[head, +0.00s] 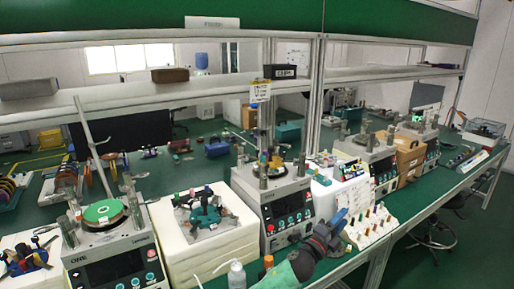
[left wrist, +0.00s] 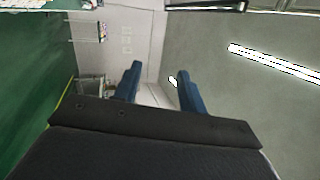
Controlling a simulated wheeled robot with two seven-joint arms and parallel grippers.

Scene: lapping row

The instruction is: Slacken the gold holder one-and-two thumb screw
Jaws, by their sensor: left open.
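My left gripper (head: 337,221) has blue fingers. It is raised over the front of the bench, beside a white board of small parts. In the left wrist view its two fingers (left wrist: 157,85) stand apart with nothing between them, with wall and ceiling behind. A teal multi-armed holder (head: 205,211) with coloured knobs lies on a white foam block. A gold-coloured part (head: 264,160) shows on top of the middle machine; it is too small to tell whether it is the gold holder. No thumb screw can be made out. My right gripper is not in view.
A machine marked ONE (head: 110,255) with a green disc (head: 103,212) stands at the left. The middle machine (head: 283,212) stands right of the foam block (head: 183,252). A white bottle (head: 236,275) is at the front edge. The white board (head: 370,228) is close to my gripper.

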